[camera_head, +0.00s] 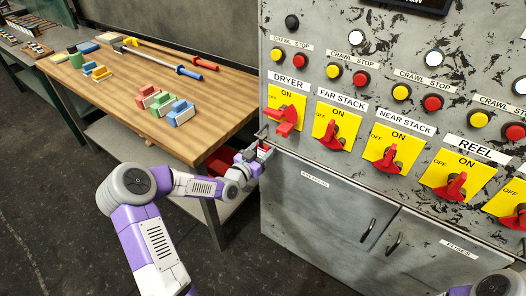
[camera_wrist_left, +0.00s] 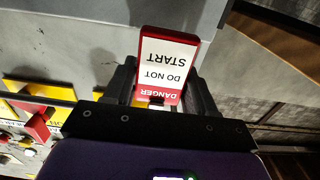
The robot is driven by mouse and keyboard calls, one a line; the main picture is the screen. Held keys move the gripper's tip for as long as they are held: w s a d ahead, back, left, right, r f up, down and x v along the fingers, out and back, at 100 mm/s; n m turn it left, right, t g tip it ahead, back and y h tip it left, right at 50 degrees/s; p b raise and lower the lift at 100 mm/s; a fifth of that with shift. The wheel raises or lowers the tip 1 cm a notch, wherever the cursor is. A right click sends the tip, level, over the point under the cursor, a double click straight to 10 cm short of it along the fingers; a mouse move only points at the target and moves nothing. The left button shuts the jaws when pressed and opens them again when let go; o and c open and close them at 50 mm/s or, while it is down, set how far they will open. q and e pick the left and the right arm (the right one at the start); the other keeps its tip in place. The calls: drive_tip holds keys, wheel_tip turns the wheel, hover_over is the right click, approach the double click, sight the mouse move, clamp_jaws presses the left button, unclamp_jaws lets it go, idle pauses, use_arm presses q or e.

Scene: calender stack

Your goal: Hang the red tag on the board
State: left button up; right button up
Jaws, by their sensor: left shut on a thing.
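My left gripper (camera_head: 256,153) is at the left edge of the grey control board (camera_head: 390,180), below the DRYER switch (camera_head: 285,120). It is shut on the red tag, which shows small in the head view (camera_head: 264,149). In the left wrist view the tag (camera_wrist_left: 167,62) has a red border and a white face reading DANGER DO NOT START, upside down. It stands between the two fingers (camera_wrist_left: 160,96), close to a grey surface. I cannot tell whether it touches the board. A small dark hook-like piece (camera_head: 262,133) is just above the gripper. My right gripper is out of view.
The board carries yellow switch plates with red handles and rows of buttons. Cabinet doors with handles (camera_head: 393,244) are below the switches.

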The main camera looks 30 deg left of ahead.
use_arm(q)
drive_tip(key=shift+c, duration=0.7)
drive_tip(key=shift+r+p, duration=0.4)
drive_tip(key=shift+r, duration=0.3)
drive_tip(key=shift+s+a+r, duration=0.1)
drive_tip(key=shift+s, duration=0.25)
drive_tip(key=s+a+p, duration=0.1)
drive_tip(key=s+p, duration=0.2)
drive_tip(key=s, duration=1.4)
drive_tip(key=w+d+f+m+h, duration=0.1)
drive_tip(key=d+h, duration=0.1)
drive_tip(key=d, duration=0.4)
drive_tip(key=w+d+f+m+g+h+p, duration=0.1)
drive_tip(key=d+f+m+h, duration=0.1)
drive_tip(key=d, duration=0.4)
drive_tip(key=w+d+f+m+g+h, duration=0.1)
drive_tip(key=w+d+f+m+h, duration=0.1)
drive_tip(key=d, duration=0.4)
drive_tip(key=shift+d+f+h+p, duration=0.15)
drive_tip(key=shift+d+h+p, duration=0.15)
drive_tip(key=shift+h, duration=0.5)
drive_tip(key=shift+w, duration=0.1)
